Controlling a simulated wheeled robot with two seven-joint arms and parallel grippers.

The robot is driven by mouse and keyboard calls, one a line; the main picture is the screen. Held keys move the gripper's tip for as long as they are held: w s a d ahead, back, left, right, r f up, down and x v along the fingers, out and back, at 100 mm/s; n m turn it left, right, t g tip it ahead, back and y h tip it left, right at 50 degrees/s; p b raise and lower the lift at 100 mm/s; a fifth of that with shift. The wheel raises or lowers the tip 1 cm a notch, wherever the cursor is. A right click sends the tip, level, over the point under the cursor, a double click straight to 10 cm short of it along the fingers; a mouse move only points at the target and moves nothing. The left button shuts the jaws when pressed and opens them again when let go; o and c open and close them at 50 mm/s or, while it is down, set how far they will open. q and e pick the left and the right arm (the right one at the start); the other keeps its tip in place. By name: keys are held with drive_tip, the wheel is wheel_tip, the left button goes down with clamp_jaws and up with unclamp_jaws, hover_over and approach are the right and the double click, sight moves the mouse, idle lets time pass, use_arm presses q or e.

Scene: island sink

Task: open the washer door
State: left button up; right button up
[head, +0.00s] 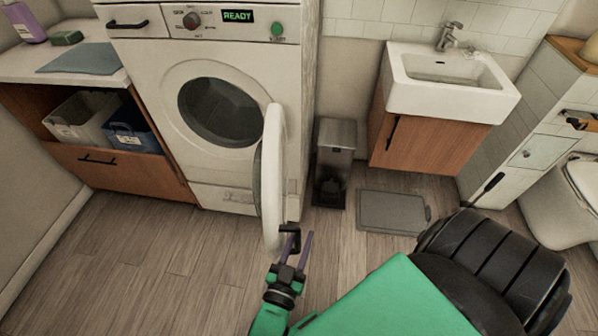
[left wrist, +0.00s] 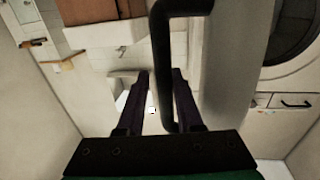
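The white washer (head: 165,90) stands against the wall with its round dark opening (head: 222,110) uncovered. Its washer door (head: 272,180) is swung far out towards me, hinged on the right and seen nearly edge-on. A black door handle (head: 291,232) sticks out at the door's near end. My left gripper (head: 296,243) is at this handle, its two purple fingers spread apart. In the left wrist view the handle (left wrist: 162,60) runs between or just beyond the open fingers (left wrist: 162,92); firm contact cannot be told. My right gripper is out of view.
A white sink (head: 450,95) on a wooden cabinet (head: 425,142) stands to the right. A pedal bin (head: 335,160) and a grey scale-like panel (head: 392,211) are on the floor near the door. A toilet (head: 570,205) is at far right. The floor at left is clear.

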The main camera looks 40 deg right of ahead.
use_arm(q)
drive_tip(key=shift+s, duration=0.1)
drive_tip(key=v, duration=1.4)
drive_tip(key=shift+a, duration=0.2)
drive_tip(key=shift+s, duration=0.1)
